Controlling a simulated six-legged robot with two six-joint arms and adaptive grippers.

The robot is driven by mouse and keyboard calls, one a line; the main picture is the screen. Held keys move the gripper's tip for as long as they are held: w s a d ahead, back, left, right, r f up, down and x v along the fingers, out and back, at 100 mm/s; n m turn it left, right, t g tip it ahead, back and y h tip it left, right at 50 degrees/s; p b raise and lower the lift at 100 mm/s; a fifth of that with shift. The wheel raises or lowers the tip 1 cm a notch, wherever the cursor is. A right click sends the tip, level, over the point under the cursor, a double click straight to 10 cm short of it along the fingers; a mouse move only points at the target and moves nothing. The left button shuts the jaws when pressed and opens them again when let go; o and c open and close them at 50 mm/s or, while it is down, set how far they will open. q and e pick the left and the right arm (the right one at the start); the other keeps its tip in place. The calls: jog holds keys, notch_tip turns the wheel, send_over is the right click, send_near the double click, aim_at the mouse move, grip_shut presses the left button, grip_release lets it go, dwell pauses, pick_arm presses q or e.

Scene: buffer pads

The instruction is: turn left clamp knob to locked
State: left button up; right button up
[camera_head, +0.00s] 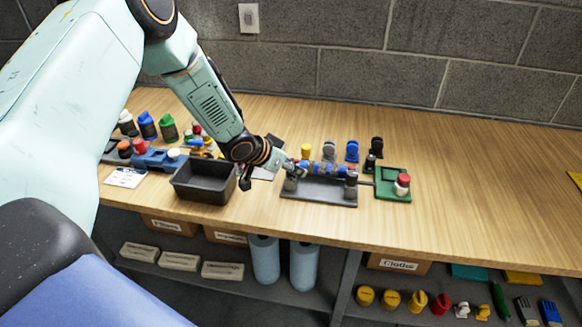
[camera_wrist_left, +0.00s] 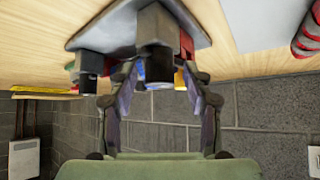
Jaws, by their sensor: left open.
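A grey fixture plate (camera_head: 318,198) lies on the bench with a dark clamp post at each end. The left clamp (camera_head: 291,183) is partly hidden by my left gripper (camera_head: 296,170); the right clamp (camera_head: 351,187) stands clear. In the upside-down wrist view, a dark clamp knob (camera_wrist_left: 157,62) shows between the open fingers of my left gripper (camera_wrist_left: 160,92), with visible space on both sides. I cannot tell its locked or unlocked position. A second dark knob (camera_wrist_left: 90,64) is to the left there. My right gripper is not in view.
A black bin (camera_head: 204,181) stands left of the plate. A green base with a red-topped part (camera_head: 402,184) is to its right. Coloured knobs, including a blue one (camera_head: 352,151), stand behind.

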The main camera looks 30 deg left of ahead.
pick_arm(q)
grip_shut()
jog(key=m+h+p, duration=0.1)
jog(key=p, duration=0.2)
jog(key=shift+s+r+g, duration=0.1)
jog(key=shift+s+g, duration=0.1)
jog(key=shift+g, duration=0.1)
jog(key=shift+d+m+p, duration=0.1)
jog(key=shift+m+p, duration=0.4)
jog(key=shift+p, duration=0.2)
jog(key=shift+f, duration=0.2)
jog(key=shift+c, duration=1.2)
grip_release()
jog(key=shift+o, duration=1.2)
jog(key=shift+d, duration=0.15)
jog(key=shift+w, duration=0.2)
jog(key=shift+a, duration=0.25)
